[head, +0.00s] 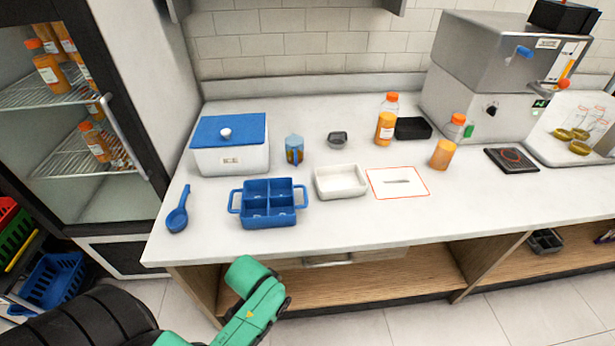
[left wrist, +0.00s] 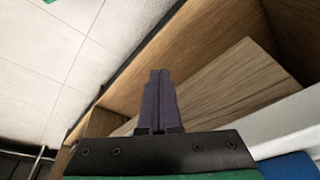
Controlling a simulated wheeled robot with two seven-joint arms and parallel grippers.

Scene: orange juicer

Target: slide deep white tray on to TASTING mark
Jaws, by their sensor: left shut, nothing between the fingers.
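The deep white tray (head: 341,192) is a white rectangular dish on the white counter. It sits just left of the TASTING mark (head: 398,182), a red-outlined white rectangle with small dark lettering too small to read. The tray's right edge is close to the mark's left edge. My left arm, green, shows at the bottom of the head view, in front of and below the counter edge; its fingers are hidden there. In the left wrist view my left gripper (left wrist: 159,100) is shut and empty, with the wooden shelving beyond it. My right gripper is not in view.
A blue divided caddy (head: 268,204) stands left of the tray. A blue-lidded white box (head: 230,145), jug (head: 294,149) and small dark bowl (head: 338,138) stand behind. Counter in front of the mark is clear.

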